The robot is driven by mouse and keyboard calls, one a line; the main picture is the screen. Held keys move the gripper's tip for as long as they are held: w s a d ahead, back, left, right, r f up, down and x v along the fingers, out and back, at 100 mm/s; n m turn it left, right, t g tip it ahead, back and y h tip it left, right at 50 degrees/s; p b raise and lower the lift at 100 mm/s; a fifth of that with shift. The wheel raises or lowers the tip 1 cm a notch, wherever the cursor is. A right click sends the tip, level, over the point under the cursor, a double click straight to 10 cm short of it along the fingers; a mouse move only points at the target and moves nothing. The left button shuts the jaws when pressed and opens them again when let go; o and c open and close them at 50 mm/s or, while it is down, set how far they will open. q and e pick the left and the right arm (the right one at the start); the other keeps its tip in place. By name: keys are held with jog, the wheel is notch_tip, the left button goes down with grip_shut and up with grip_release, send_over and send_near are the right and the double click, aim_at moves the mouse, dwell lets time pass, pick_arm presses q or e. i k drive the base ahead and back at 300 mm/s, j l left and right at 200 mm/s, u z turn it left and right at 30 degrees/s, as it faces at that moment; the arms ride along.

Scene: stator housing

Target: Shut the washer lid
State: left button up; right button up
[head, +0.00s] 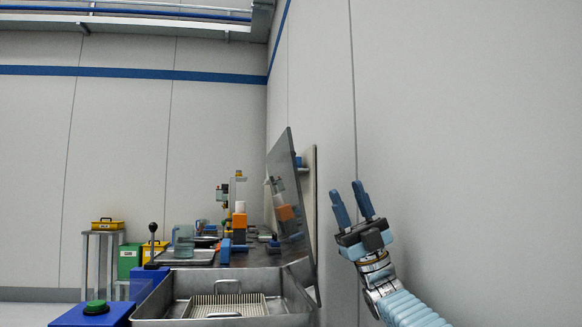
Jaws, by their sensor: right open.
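The washer (150,309) is an open steel basin at the bottom of the head view, with a perforated basket inside. Its lid (284,190) looks like the dark, shiny panel standing raised and nearly upright at the basin's right side. My right gripper (355,192) is to the right of the lid, in front of the grey wall, with its two blue fingers pointing up. The fingers are apart and empty, and the gripper appears clear of the lid. My left gripper is not in view.
A blue box with a green button (95,307) and a black-knobbed lever (153,228) stand left of the basin. Behind it, a workbench holds a glass jar (184,242), trays and an orange block (239,221). A small table with a yellow case (107,224) stands at the far left.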

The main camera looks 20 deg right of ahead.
aim_at(283, 170)
jog(key=i+l, duration=0.2)
jog(key=i, duration=0.3)
jog(key=i+l, duration=0.15)
jog(key=i, duration=0.4)
